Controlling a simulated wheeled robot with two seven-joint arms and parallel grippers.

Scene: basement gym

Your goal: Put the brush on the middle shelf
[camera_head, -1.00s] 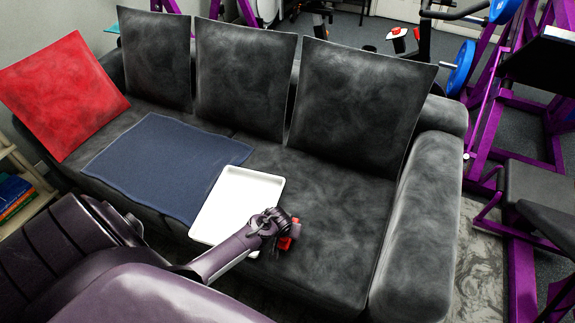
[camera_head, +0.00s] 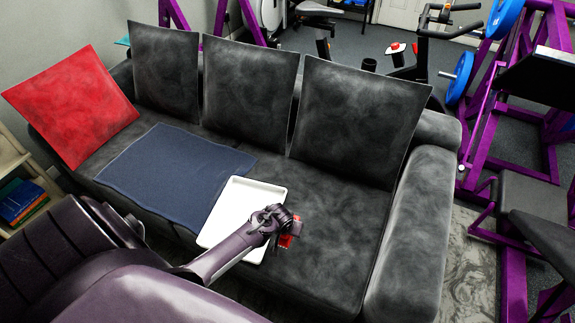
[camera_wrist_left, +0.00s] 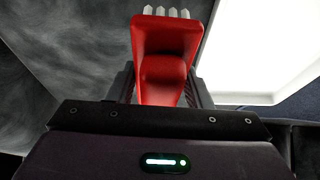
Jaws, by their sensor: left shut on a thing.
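My left gripper (camera_head: 283,222) is over the sofa seat, beside the right edge of the white tray (camera_head: 229,205). It is shut on the red brush (camera_head: 286,241), of which only a small part shows in the head view. In the left wrist view the brush (camera_wrist_left: 164,62) stands out between the fingers, with pale bristle tufts at its far end. I cannot tell whether the brush touches the seat. At the left edge stands a light wooden shelf unit (camera_head: 50,186) with books on one level; most of it is out of frame. My right gripper is not in view.
The dark sofa (camera_head: 330,225) carries several dark cushions, a red cushion (camera_head: 72,105) and a blue cloth (camera_head: 170,170). Books (camera_head: 20,201) sit on the shelf unit. Purple gym equipment (camera_head: 500,120) stands at the right. My left arm covers the lower left.

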